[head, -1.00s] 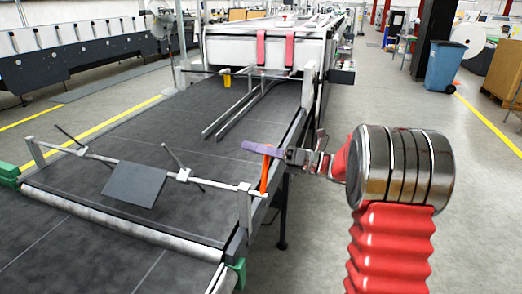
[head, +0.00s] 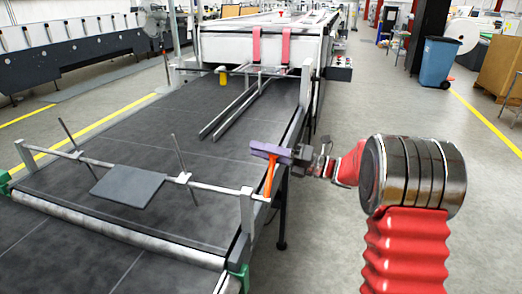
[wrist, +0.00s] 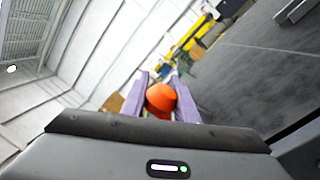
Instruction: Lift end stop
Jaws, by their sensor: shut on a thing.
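The end stop is a grey plate (head: 128,186) on a metal cross bar (head: 212,187) over the near part of the dark belt, and thin rods stand up from the bar. The plate lies sloped, apart from the gripper. An orange handle (head: 269,180) rises at the right end of the bar. My gripper (head: 268,151), with purple fingers, is shut on the upper end of the handle. In the wrist view the rounded orange top of the handle (wrist: 160,97) sits between the two purple fingers (wrist: 188,103). The fingers hide part of the handle.
The dark belt (head: 140,120) runs back to a white machine (head: 255,47) with red straps. Long metal rails (head: 235,108) and a yellow part (head: 222,76) are on its far portion. The floor to the right is clear up to a blue bin (head: 440,62).

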